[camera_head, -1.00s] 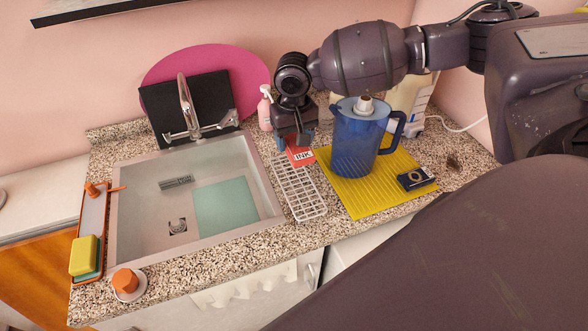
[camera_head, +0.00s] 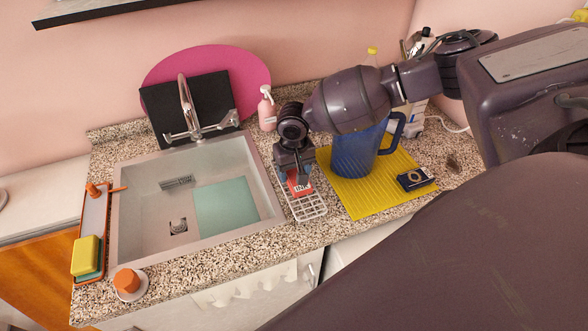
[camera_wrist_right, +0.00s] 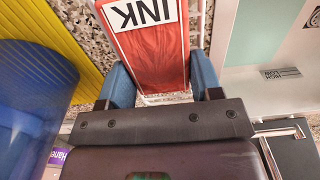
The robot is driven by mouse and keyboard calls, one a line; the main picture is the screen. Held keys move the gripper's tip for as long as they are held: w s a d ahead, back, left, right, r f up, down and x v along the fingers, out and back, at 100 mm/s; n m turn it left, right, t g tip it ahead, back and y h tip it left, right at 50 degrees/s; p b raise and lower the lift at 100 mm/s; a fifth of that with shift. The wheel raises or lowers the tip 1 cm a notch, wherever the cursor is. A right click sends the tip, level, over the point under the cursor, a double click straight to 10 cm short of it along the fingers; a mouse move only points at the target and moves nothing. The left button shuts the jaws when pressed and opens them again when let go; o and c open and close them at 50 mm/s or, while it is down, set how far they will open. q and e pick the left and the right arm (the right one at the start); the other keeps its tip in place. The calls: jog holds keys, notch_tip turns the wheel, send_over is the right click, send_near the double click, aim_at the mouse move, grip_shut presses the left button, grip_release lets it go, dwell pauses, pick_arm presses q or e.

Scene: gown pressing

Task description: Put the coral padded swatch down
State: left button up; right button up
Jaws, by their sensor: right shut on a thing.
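The coral padded swatch (camera_head: 299,184), a red block with a white label reading INK, is held between the fingers of my right gripper (camera_head: 297,175). In the right wrist view the swatch (camera_wrist_right: 150,55) sits between the two blue fingertips, its label facing up toward the camera. In the head view it is over the white wire rack (camera_head: 309,209). I cannot tell whether it touches the rack. My gripper and wrist hide the swatch's back part and the rack's far end. My left gripper is not in view.
The sink (camera_head: 150,220) lies left of the rack. A blue pitcher (camera_head: 352,155) stands on a yellow mat (camera_head: 375,198) at right, close to my forearm. A dark blue box (camera_head: 416,179) lies on the mat. A pink bottle (camera_head: 267,110) stands behind my gripper.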

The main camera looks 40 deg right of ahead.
aim_at(294, 172)
jog(key=shift+f, duration=0.15)
jog(key=o, duration=0.9)
notch_tip(294, 172, up, 12)
jog(key=shift+r+b, duration=0.2)
jog(key=shift+b, duration=0.1)
dwell(0.5)
